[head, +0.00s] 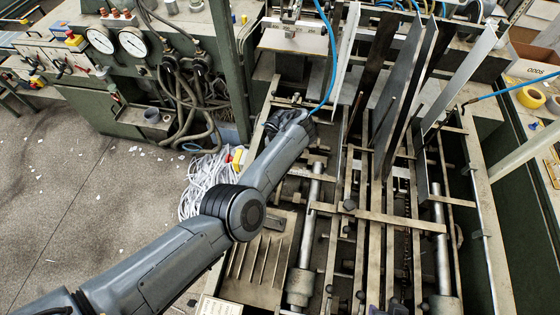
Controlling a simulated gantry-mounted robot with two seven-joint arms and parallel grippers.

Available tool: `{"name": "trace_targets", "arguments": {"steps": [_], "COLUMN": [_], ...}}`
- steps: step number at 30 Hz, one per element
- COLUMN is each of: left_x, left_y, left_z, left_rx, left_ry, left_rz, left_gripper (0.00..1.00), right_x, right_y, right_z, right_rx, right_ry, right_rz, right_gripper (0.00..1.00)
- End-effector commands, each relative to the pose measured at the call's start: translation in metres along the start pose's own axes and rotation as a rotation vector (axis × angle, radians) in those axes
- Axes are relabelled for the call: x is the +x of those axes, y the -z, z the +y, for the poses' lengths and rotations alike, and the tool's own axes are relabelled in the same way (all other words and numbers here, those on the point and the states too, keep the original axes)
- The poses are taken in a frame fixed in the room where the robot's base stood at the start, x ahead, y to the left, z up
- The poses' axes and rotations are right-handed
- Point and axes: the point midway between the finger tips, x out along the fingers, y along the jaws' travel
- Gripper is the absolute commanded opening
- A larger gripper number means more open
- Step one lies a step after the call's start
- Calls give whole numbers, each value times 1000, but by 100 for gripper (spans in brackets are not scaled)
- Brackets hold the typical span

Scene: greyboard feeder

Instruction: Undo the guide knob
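A small dark round knob (349,204) sits on a flat cross bar in the middle of the feeder. Several other dark knobs show lower among the rails, and I cannot tell for certain which is the guide knob. My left arm reaches in from the lower left, over the left side of the feeder frame. Its far end is beside the left rail, apart from the knob on the cross bar in the picture. The fingers of my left gripper do not show; the wrist end hides whatever is beneath it. My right gripper is not in the picture.
Tall upright metal plates (408,85) stand over the rails at the back. A blue hose (331,60) hangs near my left wrist. A panel with gauges (132,42) is at the upper left. Yellow tape (531,97) lies at the right. Open floor (70,190) is at the left.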

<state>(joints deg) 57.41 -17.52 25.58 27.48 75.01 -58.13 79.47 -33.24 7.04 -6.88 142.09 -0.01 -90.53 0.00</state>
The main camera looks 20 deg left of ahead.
Motion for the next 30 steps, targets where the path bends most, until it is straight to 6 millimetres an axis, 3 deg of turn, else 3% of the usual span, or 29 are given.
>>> {"name": "trace_targets", "arguments": {"steps": [13,14,18,30], "left_x": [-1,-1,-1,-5], "left_y": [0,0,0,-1], "left_z": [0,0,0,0], "left_rx": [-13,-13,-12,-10], "left_ry": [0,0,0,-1], "left_rz": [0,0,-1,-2], "left_gripper": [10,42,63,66], "right_x": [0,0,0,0], "right_y": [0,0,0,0], "right_z": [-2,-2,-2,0], "right_rx": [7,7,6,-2], "right_ry": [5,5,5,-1], "right_rz": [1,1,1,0], "right_gripper": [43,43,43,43]}}
